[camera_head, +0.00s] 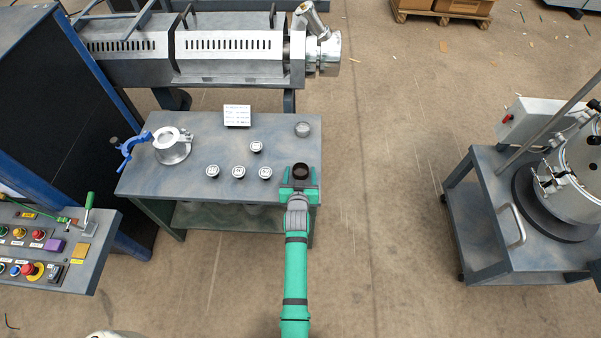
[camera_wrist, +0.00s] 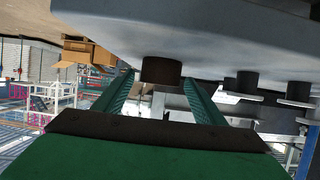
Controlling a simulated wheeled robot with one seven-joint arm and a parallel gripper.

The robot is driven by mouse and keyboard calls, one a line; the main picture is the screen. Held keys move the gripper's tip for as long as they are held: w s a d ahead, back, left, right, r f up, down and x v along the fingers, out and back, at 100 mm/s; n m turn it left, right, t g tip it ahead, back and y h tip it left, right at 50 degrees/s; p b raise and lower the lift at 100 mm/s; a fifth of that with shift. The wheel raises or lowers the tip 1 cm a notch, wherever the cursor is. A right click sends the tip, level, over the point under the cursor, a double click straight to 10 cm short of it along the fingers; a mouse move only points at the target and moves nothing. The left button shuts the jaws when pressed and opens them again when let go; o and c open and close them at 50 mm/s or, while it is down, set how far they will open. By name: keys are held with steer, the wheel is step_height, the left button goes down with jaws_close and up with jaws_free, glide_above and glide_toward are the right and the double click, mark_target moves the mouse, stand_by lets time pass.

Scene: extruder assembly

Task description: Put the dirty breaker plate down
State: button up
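A dark, round breaker plate (camera_head: 300,170) stands near the front right edge of the work table (camera_head: 215,185). In the wrist view, which looks inverted, the dark plate (camera_wrist: 161,71) appears to touch the table surface. My gripper (camera_head: 300,181) is at the table's front right edge, with one finger on each side of the plate. In the wrist view, my gripper's fingers (camera_wrist: 159,78) are spread, with narrow gaps beside the plate. The plate's top looks dark in the head view.
Several small round parts (camera_head: 238,172) stand left of the plate. A blue-handled clamp fixture (camera_head: 172,146) is at left. The extruder (camera_head: 225,55) lies behind the table.

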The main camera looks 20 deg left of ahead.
steer(key=shift+r, duration=0.15)
steer(key=s+d+r+m+h, duration=0.15)
steer(key=s+d, duration=0.25)
steer(key=s, duration=0.6)
steer(key=s+d+r+t, duration=0.1)
steer(key=s+d+r, duration=0.3)
steer(key=s, duration=0.6)
steer(key=s+d+r, duration=0.1)
steer(key=s+d, duration=0.4)
steer(key=s, duration=0.4)
steer(key=s+d+r+m+h, duration=0.1)
steer(key=s+d+r, duration=0.2)
steer(key=s+r, duration=0.3)
steer(key=s+d+r+t+h, duration=0.1)
steer(key=s+d+r, duration=0.2)
steer(key=s+r, duration=0.3)
steer(key=shift+s+m, duration=0.35)
steer(key=shift+s, duration=1.4)
steer(key=shift+d, duration=0.1)
